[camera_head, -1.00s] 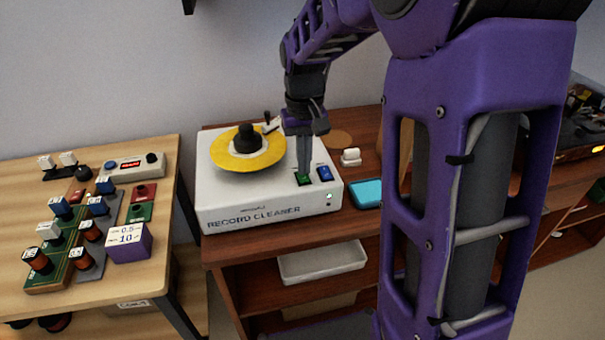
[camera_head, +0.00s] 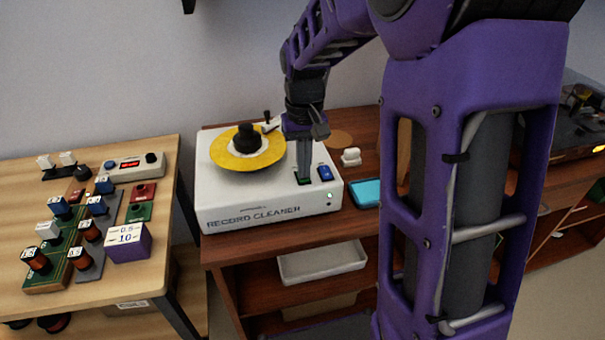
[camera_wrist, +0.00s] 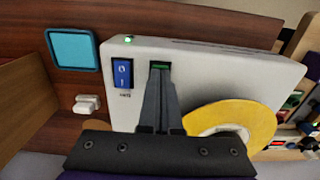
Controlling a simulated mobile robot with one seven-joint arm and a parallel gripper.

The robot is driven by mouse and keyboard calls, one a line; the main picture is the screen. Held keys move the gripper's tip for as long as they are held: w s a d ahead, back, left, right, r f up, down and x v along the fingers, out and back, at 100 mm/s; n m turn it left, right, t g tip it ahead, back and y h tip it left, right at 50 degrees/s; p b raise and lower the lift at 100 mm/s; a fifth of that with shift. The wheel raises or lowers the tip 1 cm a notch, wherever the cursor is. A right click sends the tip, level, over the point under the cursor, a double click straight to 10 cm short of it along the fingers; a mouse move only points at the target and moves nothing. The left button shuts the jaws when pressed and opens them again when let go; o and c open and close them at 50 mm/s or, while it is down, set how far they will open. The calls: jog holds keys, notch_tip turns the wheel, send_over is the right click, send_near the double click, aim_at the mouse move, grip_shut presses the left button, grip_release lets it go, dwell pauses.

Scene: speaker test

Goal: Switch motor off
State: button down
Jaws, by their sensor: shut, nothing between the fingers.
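The white record cleaner (camera_head: 235,200) stands on a brown wooden desk, with a yellow disc (camera_head: 226,159) under a black knob on its top. A green switch (camera_head: 303,181) and a blue switch (camera_head: 325,173) sit at its right side. In the wrist view the green switch (camera_wrist: 160,66) is partly hidden by my fingers, and the blue switch (camera_wrist: 122,73) is clear. My gripper (camera_head: 304,177) is shut and empty, pointing down with its tips at the green switch. It also shows in the wrist view (camera_wrist: 160,80). A small light (camera_wrist: 128,39) glows on the cleaner's front edge.
A teal pad (camera_head: 366,193) and a small white object (camera_head: 351,156) lie right of the cleaner. A wooden table (camera_head: 95,290) with several spools and small boxes stands at left. A white tray (camera_head: 321,262) sits on the shelf below. A dark device stands at far right.

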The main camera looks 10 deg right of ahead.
jog(key=shift+f, duration=0.35)
jog(key=shift+r, duration=0.15)
notch_tip(320, 180, up, 7)
jog(key=p, duration=0.6)
jog(key=shift+w, duration=0.1)
dwell(0.5)
